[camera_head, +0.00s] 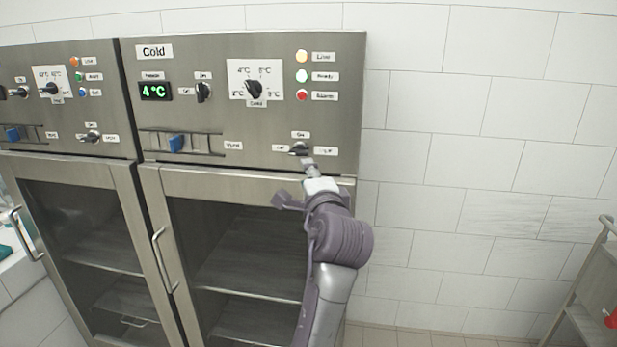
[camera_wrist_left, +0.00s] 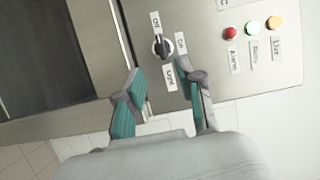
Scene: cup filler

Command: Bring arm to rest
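My left gripper (camera_head: 294,182) is in front of the upper right part of the Cold cabinet (camera_head: 230,120), just below a small black light knob (camera_head: 300,148). In the left wrist view the gripper (camera_wrist_left: 165,84) has its two teal-padded fingers spread apart, with nothing between them. The same knob (camera_wrist_left: 161,46) shows just beyond the fingertips, beside labels reading Off, On and Light. The gripper looks clear of the knob, but the exact gap is hard to tell. My right gripper is in neither view.
The Cold cabinet's glass door (camera_head: 240,250) is closed, with a vertical handle (camera_head: 164,260) at its left. A second similar cabinet (camera_head: 65,100) stands at the left. A metal cart (camera_head: 590,290) is at the far right. The space before the white tiled wall (camera_head: 470,180) is clear.

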